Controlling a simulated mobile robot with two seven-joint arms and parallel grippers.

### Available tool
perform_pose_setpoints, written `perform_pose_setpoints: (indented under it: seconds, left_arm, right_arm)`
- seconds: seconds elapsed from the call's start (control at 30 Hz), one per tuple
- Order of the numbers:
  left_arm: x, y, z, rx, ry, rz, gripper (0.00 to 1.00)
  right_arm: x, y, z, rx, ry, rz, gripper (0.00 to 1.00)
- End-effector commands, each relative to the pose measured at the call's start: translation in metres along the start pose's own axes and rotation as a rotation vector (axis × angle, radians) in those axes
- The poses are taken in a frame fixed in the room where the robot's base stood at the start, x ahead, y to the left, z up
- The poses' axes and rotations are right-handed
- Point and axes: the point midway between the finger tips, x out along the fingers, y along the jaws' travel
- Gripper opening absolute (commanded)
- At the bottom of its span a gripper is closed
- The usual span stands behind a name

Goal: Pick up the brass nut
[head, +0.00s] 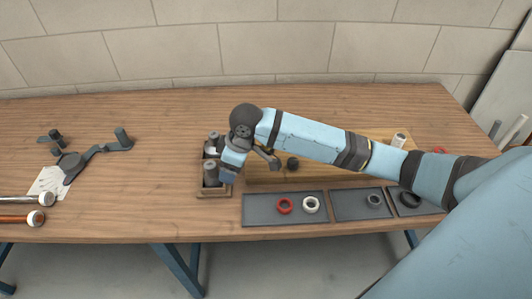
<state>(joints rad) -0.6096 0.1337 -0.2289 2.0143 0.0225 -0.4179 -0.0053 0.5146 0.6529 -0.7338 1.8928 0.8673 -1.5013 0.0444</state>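I cannot make out a brass nut in the head view; it may be hidden behind my arm or wrist. My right arm reaches in from the right across the table. My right gripper (231,167) points down over the right side of a small wooden box (214,194) holding grey cylindrical parts (211,173). The wrist hides part of the box, and the fingertips are too small and covered to tell whether they are open or shut. My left gripper is not in view.
Dark trays (262,217) along the front edge hold a red ring (284,206), a white ring (311,204) and grey ones. A wooden board (330,178) lies behind them, partly under my arm. Dark tools (70,166) and pipes (22,218) lie left. The table's (150,180) left-middle is clear.

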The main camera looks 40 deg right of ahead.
Motion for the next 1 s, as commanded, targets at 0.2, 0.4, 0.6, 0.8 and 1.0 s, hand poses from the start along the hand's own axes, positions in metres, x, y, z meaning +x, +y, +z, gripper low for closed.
perform_pose_setpoints:
  seconds: [0.2,0.4,0.6,0.8,1.0]
  left_arm:
    - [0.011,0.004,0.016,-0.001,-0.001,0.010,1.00]
    - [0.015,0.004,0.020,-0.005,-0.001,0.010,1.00]
    - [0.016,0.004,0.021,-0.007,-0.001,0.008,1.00]
    - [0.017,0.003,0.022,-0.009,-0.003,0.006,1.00]
    - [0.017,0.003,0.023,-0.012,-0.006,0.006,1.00]
  right_arm:
    - [-0.067,0.086,0.006,0.031,-0.190,0.055,0.68]
    - [-0.118,0.128,0.016,0.093,-0.275,0.064,0.68]
    - [-0.126,0.139,0.023,0.116,-0.300,0.060,0.68]
    - [-0.089,0.140,0.034,0.115,-0.302,0.059,0.68]
    - [-0.059,0.142,0.043,0.115,-0.299,0.060,0.68]
